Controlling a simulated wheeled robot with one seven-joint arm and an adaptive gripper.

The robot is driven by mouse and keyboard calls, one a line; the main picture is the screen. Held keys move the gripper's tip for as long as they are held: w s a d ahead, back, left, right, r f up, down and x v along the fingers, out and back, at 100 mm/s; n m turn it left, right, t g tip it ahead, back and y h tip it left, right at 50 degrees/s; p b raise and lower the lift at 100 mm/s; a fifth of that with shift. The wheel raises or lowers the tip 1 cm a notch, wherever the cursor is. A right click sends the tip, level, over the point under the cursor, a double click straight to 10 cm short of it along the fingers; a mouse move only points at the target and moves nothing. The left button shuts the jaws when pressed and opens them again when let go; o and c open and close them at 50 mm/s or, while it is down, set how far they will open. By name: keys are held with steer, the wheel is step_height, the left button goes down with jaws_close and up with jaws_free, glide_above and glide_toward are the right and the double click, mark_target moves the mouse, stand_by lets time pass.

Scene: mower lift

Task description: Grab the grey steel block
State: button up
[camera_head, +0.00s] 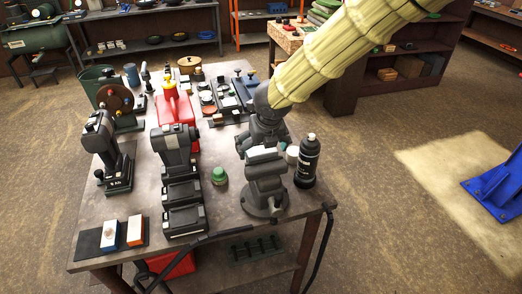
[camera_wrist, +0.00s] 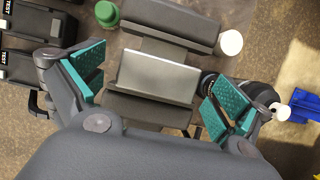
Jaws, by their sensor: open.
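The grey steel block (camera_wrist: 157,77) sits between the jaws of the dark bench vise (camera_wrist: 170,22), and its pale top shows in the wrist view. In the head view the block (camera_head: 262,155) is a light strip at the vise's top, just below my gripper (camera_head: 266,128). The vise (camera_head: 264,196) stands at the table's right front. In the wrist view my gripper (camera_wrist: 158,86) is open, with one teal-padded finger on either side of the block. The fingers appear apart from it. The block's lower part is hidden in the vise.
A black bottle (camera_head: 307,160) and a white cylinder (camera_head: 292,154) stand close to the vise's right. A green-capped item (camera_head: 219,175) is to its left. Dark machines (camera_head: 178,175) and a red can (camera_head: 174,103) fill the table (camera_head: 222,222) farther left.

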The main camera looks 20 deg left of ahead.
steer(key=shift+w+f, duration=0.15)
steer(key=shift+f, duration=0.25)
steer(key=shift+c, duration=0.2)
steer(key=c, duration=1.2)
steer(key=shift+r, duration=0.1)
